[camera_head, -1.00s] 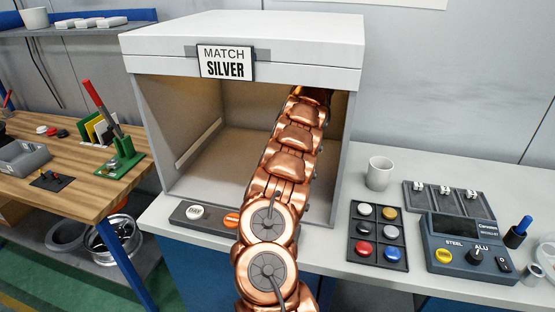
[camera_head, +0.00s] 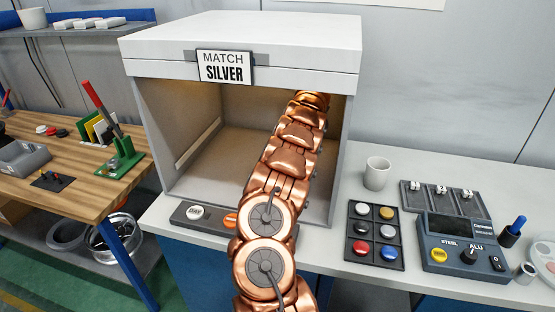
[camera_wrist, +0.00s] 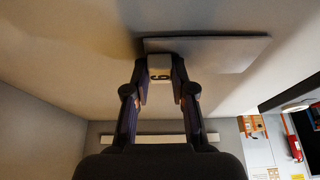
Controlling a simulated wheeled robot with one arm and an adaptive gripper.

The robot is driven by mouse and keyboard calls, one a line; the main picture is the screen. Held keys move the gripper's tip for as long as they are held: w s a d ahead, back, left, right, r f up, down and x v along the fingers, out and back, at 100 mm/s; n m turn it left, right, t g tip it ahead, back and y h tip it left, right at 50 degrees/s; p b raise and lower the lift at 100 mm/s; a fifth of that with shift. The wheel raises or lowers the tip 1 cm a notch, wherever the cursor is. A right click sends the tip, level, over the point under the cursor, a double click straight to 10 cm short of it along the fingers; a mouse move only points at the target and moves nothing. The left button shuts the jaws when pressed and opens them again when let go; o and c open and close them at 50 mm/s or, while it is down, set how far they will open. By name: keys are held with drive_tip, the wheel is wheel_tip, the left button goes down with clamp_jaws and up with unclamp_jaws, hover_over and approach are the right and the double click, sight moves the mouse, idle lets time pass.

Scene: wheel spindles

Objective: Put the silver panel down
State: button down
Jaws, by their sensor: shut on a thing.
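The silver panel (camera_wrist: 225,56) shows in the wrist view as a flat grey plate, close to a pale surface with a shadow beside it. I cannot tell whether it touches that surface. A small pale block (camera_wrist: 160,68) with a dark mark sits at its near edge, between the fingers of my gripper (camera_wrist: 161,82). My gripper is shut on this block, which seems to be part of the panel. In the head view my copper arm reaches into the white booth (camera_head: 240,38), labelled MATCH SILVER (camera_head: 224,67). The gripper and panel are hidden there.
A pale strip (camera_head: 198,144) runs along the booth's left inner wall. The booth's visible floor at left is clear.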

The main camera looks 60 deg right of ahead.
drive_tip(key=shift+f, duration=0.15)
drive_tip(key=c, duration=1)
unclamp_jaws()
drive_tip(key=shift+r, duration=0.3)
drive_tip(key=shift+b+v, duration=1.25)
drive_tip(key=shift+v, duration=2.4)
